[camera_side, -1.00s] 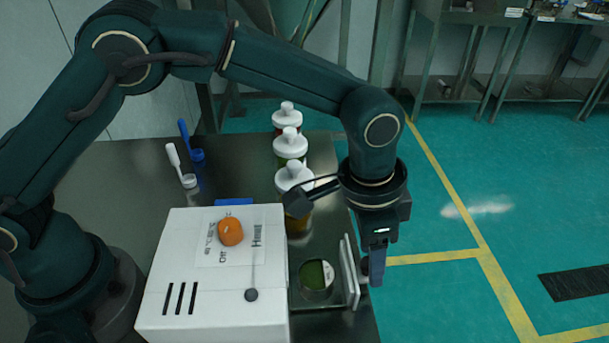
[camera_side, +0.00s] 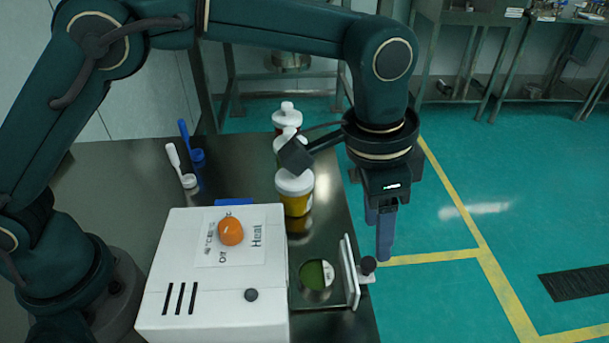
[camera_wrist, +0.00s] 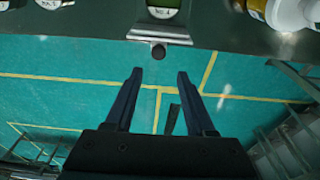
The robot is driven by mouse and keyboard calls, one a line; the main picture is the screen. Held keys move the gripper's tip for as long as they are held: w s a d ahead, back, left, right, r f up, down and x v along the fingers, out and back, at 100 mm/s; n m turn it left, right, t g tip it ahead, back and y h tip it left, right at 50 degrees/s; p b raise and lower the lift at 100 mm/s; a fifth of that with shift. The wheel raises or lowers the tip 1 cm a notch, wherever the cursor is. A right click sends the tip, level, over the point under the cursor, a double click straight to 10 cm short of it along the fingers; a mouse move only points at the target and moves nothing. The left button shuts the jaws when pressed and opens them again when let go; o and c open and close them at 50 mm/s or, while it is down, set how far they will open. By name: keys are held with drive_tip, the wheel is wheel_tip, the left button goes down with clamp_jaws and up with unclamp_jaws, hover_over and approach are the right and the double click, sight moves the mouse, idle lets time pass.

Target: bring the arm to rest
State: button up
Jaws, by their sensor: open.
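My gripper (camera_side: 380,232) is open and empty in the side view. It hangs beyond the right edge of the table, close to a small dark knob (camera_side: 368,264) on an upright metal plate (camera_side: 350,272). In the wrist view my gripper (camera_wrist: 160,80) shows two dark fingers spread apart over the green floor. The knob (camera_wrist: 158,52) lies ahead of the fingertips, apart from them, at the table edge.
A white box (camera_side: 200,300) with an orange knob (camera_side: 230,231) stands on the table (camera_side: 110,190). A dish with green contents (camera_side: 316,275) sits behind the plate. White-capped jars (camera_side: 295,192) stand in a row.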

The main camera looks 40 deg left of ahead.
drive_tip(key=a+r+n+t, duration=0.3)
drive_tip(key=a+r, duration=0.7)
drive_tip(key=r, duration=0.1)
drive_tip(key=s+a+r+n+t, duration=0.1)
drive_tip(key=s+a+r+n, duration=0.2)
drive_tip(key=s+a, duration=0.35)
drive_tip(key=s+a+f+n, duration=0.1)
drive_tip(key=s+a+f, duration=0.1)
drive_tip(key=s+a+f+n, duration=0.1)
drive_tip(key=s+a+f, duration=0.1)
drive_tip(key=s+f, duration=0.1)
drive_tip(key=s+a+f+n+y, duration=0.1)
drive_tip(key=s+f, duration=0.1)
drive_tip(key=f, duration=0.1)
drive_tip(key=shift+s+a, duration=0.25)
drive_tip(key=shift+a, duration=0.15)
drive_tip(key=shift+w+r, duration=0.1)
